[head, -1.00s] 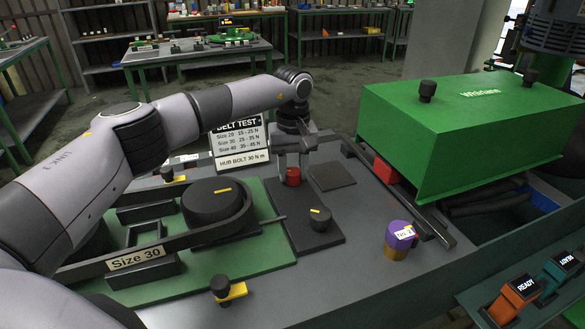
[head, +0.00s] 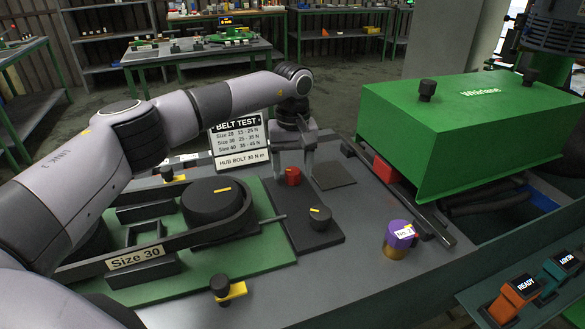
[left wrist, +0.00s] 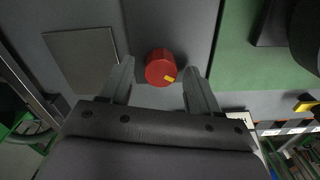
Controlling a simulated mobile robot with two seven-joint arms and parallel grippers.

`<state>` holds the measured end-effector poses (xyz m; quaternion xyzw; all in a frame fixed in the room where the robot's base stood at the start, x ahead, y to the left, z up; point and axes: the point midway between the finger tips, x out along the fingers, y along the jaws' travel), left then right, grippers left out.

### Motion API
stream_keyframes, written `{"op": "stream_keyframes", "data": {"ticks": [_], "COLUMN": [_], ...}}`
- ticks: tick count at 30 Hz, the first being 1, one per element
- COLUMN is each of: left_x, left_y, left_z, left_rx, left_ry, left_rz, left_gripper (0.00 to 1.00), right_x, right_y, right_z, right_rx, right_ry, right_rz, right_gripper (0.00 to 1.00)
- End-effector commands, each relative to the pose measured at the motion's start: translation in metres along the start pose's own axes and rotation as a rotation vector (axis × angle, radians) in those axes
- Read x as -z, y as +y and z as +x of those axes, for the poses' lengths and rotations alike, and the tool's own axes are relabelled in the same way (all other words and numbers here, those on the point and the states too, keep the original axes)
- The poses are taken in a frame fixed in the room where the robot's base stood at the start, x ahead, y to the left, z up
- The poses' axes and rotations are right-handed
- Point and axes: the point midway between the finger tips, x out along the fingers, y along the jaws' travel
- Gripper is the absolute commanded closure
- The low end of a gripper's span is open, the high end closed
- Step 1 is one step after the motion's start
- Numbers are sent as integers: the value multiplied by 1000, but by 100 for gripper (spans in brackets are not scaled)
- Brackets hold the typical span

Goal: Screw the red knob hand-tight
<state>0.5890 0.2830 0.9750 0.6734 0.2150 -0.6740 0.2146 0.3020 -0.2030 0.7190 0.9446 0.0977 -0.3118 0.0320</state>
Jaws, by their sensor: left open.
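The red knob (head: 292,176) stands upright at the back end of a dark plate, beside the green plate. It also shows in the left wrist view (left wrist: 160,69), with a yellow mark on its top near the lower right edge. My left gripper (head: 293,168) points down over the knob and is open. In the left wrist view its two fingers (left wrist: 158,74) stand on either side of the knob, with a visible gap on each side. My right gripper is in neither view.
A black knob (head: 320,217) stands in front on the same dark plate (head: 305,236). The belt rig (head: 213,200) is to the left, the belt test sign (head: 237,135) behind. A purple-topped cylinder (head: 399,238), red block (head: 385,170) and green cover (head: 455,130) are to the right.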

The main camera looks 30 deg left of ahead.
Motion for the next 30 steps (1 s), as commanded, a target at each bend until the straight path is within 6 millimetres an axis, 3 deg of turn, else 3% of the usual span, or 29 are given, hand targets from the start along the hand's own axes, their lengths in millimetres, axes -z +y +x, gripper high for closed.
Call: {"op": "stream_keyframes", "data": {"ticks": [12,30], "left_x": [0,0], "left_y": [0,0], "left_z": [-60,-65], "left_rx": [-1,1], "left_ry": [0,-1], "left_rz": [0,1], "left_gripper": [38,38], "right_x": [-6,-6], "right_y": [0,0], "right_z": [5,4], "right_rx": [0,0], "right_ry": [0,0], "right_rz": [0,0], "right_gripper": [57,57]}}
